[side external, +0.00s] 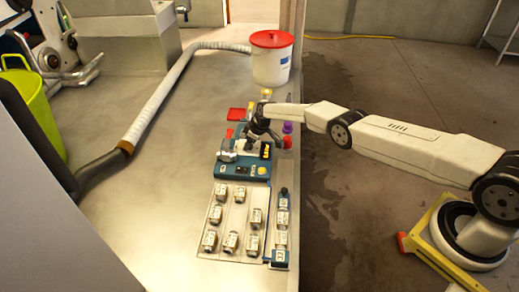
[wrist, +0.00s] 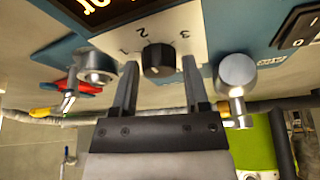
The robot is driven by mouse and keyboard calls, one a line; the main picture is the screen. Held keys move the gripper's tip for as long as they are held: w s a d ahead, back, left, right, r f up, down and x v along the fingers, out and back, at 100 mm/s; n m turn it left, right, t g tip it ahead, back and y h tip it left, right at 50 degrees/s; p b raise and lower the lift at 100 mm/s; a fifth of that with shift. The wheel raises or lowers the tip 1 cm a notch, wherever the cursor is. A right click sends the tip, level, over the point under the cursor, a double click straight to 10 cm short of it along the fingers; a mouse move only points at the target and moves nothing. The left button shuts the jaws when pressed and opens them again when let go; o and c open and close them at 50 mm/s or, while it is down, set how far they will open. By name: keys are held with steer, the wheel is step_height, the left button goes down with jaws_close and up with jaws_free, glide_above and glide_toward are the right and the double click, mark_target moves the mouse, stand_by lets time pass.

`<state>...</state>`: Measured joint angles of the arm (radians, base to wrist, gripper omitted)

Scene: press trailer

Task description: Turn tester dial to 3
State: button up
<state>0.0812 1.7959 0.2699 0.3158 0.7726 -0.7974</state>
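The tester (side external: 229,168) is a blue box on the bench in the side external view, partly hidden by my gripper (side external: 252,140). In the wrist view its black dial (wrist: 158,57) sits on a white plate (wrist: 200,20) marked 1, 2 and 3. The dial's pointer setting is hard to read. My gripper (wrist: 160,64) is open, with one finger on each side of the dial. Gaps show between the fingers and the knob, and nothing is held.
In the wrist view, a metal post (wrist: 236,75) stands right of the fingers, another metal fitting (wrist: 97,64) left, and a black rocker switch (wrist: 299,27) upper right. Several small metal jars (side external: 231,242) lie in a tray nearer the camera. A white bucket (side external: 271,65) stands behind.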

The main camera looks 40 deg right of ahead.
jaws_close()
steer(key=shift+m+h, duration=0.3)
steer(key=shift+m, duration=0.6)
steer(key=shift+a+m+t+h, duration=0.15)
steer(key=shift+m+h, duration=0.3)
steer(key=shift+m, duration=0.7)
steer(key=shift+m+t+h, duration=0.25)
steer(key=shift+m+h, duration=0.2)
steer(key=shift+m, duration=0.7)
steer(key=shift+m+g+h, duration=0.15)
steer(key=shift+m+h, duration=0.35)
steer(key=shift+m, duration=0.85)
steer(key=shift+m+g+h, duration=0.15)
steer(key=shift+m+h, duration=0.35)
steer(key=shift+m, duration=0.85)
steer(key=shift+o, duration=2.2)
jaws_free()
